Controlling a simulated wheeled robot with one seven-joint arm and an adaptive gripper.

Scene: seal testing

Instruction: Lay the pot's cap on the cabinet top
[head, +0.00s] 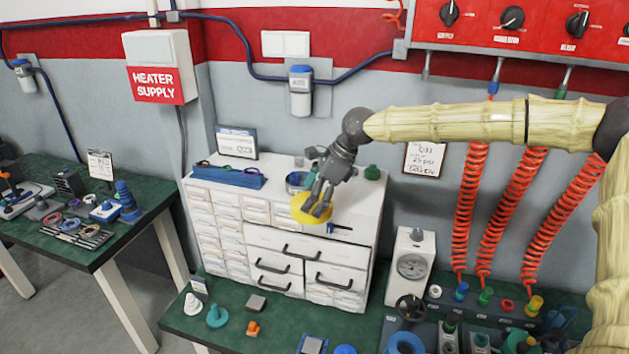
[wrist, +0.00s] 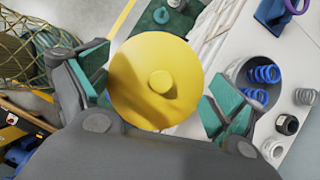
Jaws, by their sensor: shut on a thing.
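The pot's cap is a yellow disc (head: 312,207) with a round knob; it also shows face-on in the wrist view (wrist: 155,82). My gripper (head: 319,198) is shut on it, with teal-padded fingers on either side of the disc in the wrist view (wrist: 160,90). The cap is at the front edge of the white cabinet top (head: 348,193); I cannot tell whether it touches. The open pot (head: 294,181) stands just behind the cap on the cabinet top. Blue springs (wrist: 264,74) show inside it in the wrist view.
A blue rack (head: 228,176) with rings and a sign (head: 237,142) occupy the left of the cabinet top. A green piece (head: 372,173) stands at its back right. A black nut (wrist: 287,124) lies near the pot. Some bare top shows between the rack and pot.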

